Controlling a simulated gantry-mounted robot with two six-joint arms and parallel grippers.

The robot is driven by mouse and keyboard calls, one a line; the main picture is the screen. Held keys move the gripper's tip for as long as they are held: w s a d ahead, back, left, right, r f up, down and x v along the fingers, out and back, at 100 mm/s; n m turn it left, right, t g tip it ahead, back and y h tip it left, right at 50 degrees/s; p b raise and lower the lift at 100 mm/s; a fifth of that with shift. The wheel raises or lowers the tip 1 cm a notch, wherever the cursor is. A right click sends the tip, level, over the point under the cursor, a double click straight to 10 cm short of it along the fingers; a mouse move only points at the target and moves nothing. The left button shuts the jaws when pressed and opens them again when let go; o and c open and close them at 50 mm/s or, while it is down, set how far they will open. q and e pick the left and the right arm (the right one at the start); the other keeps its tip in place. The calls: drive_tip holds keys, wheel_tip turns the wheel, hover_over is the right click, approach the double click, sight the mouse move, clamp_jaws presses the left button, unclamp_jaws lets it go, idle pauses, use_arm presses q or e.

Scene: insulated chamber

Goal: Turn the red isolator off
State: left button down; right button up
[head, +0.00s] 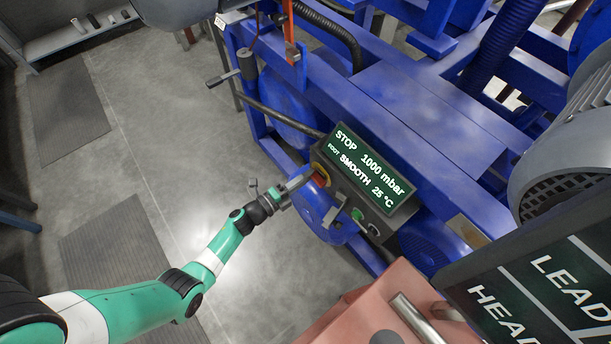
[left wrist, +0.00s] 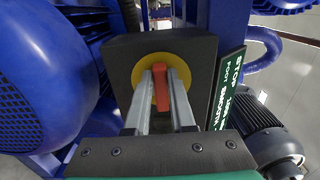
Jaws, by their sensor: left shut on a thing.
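The red isolator (left wrist: 161,84) is a red handle on a round yellow plate (left wrist: 162,60), set in the face of a dark box (left wrist: 118,60). In the left wrist view the red handle stands nearly upright, tilted slightly. My left gripper (left wrist: 160,72) has its two grey fingers on either side of the handle, shut on it. In the head view my left gripper (head: 300,181) reaches the red isolator (head: 319,179) at the left end of the control box, and partly hides it. My right gripper is not in view.
A display (head: 369,172) reading STOP, 1000 mbar, SMOOTH, 25 °C tops the box. A green button (head: 357,214) sits on its front. Blue frame beams (head: 420,110) stand behind. A salmon-coloured block (head: 375,312) is below right. Grey floor (head: 170,150) at left is open.

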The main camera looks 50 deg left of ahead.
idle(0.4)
use_arm(q)
drive_tip(key=c, duration=0.8)
unclamp_jaws()
drive_tip(key=shift+o, duration=0.2)
drive_tip(key=s+p, duration=0.3)
drive_tip(key=s, duration=0.8)
drive_tip(key=shift+s+a+p, duration=0.2)
drive_tip(key=shift+s+p, duration=0.1)
drive_tip(key=shift+p, duration=0.05)
